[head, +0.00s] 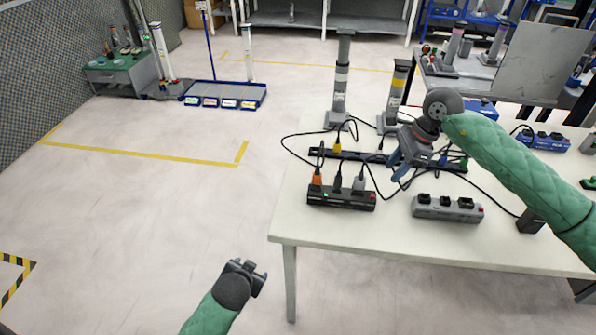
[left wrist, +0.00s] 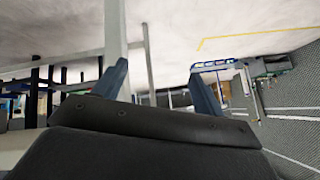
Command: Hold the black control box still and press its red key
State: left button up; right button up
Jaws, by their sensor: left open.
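The black control box (head: 341,198) lies near the front left of the white table in the head view, with several plugs and cables on top. A small red key (head: 373,196) shows at its right end. My right gripper (head: 400,172) is above the table, behind and right of the black box, apart from it; its finger gap is not clear. My left gripper (head: 252,270) is low over the floor, left of the table's front edge. It is open; its two blue fingers stand apart with nothing between them in the left wrist view (left wrist: 160,85).
A grey box (head: 447,208) with a red key sits right of the black one. A long dark strip (head: 335,154) and looping cables lie behind. Grey posts (head: 340,85) stand at the table's back left. The table's front left corner (head: 285,235) is bare.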

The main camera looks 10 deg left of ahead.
pick_arm(q)
jog(key=w+a+r+m+t+h, duration=0.25)
jog(key=w+r+m+t, duration=0.45)
jog(key=w+r, duration=0.9)
notch_tip(320, 180, up, 14)
jog(key=m+g+h, duration=1.2)
jog(key=m+h, duration=0.3)
jog(key=m, duration=2)
send_over(326, 196)
jog(key=w+a, duration=0.1)
jog(key=a, duration=0.1)
jog(key=a+f+m+g+y, duration=0.1)
jog(key=a+f+m+y, duration=0.1)
jog(key=f+y, duration=0.1)
jog(key=a+f+m+g+y, duration=0.1)
jog(key=a+f+m+y, duration=0.1)
jog(key=y, duration=0.3)
jog(key=w+a+f+m+g+y, duration=0.1)
jog(key=a+f+m+y, duration=0.1)
jog(key=f+m+y, duration=0.2)
jog(key=shift+a+f, duration=0.3)
jog(key=shift+x, duration=3.6)
jog(key=shift+s, duration=0.1)
